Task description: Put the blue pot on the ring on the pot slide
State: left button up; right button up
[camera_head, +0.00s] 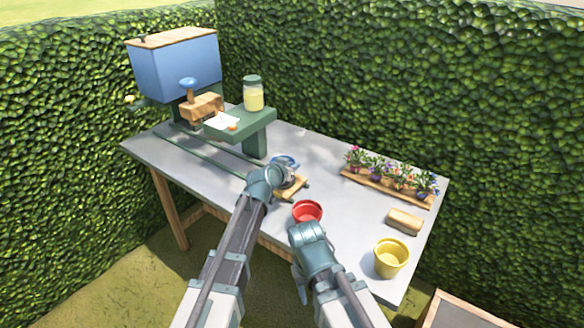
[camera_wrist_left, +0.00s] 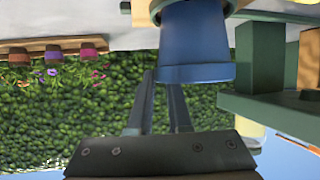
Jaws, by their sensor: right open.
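The blue pot (camera_wrist_left: 195,48) fills the upper middle of the left wrist view, which is upside down. Its base meets a curved ring piece on the wooden carriage at the top edge. In the head view the blue pot (camera_head: 286,161) is partly hidden behind my left gripper (camera_head: 290,178), over the wooden carriage (camera_head: 291,187) of the pot slide. In the wrist view the left gripper's fingers (camera_wrist_left: 160,95) are apart beside the pot's rim, one partly hidden by it, with nothing visible between them. My right gripper (camera_head: 300,281) is open, in front of the table.
A red pot (camera_head: 307,211) stands at the table's front edge, a yellow pot (camera_head: 390,258) at the right. A planted flower tray (camera_head: 375,184) and a tan block (camera_head: 405,221) lie at the right. A green stand (camera_head: 246,130) with a jar (camera_head: 253,95) rises behind the slide.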

pick_arm(q)
jog(key=o, duration=0.3)
jog(key=shift+r, duration=0.15)
jog(key=p+v, duration=0.5)
jog(key=v, duration=0.7)
jog(key=shift+a, duration=0.1)
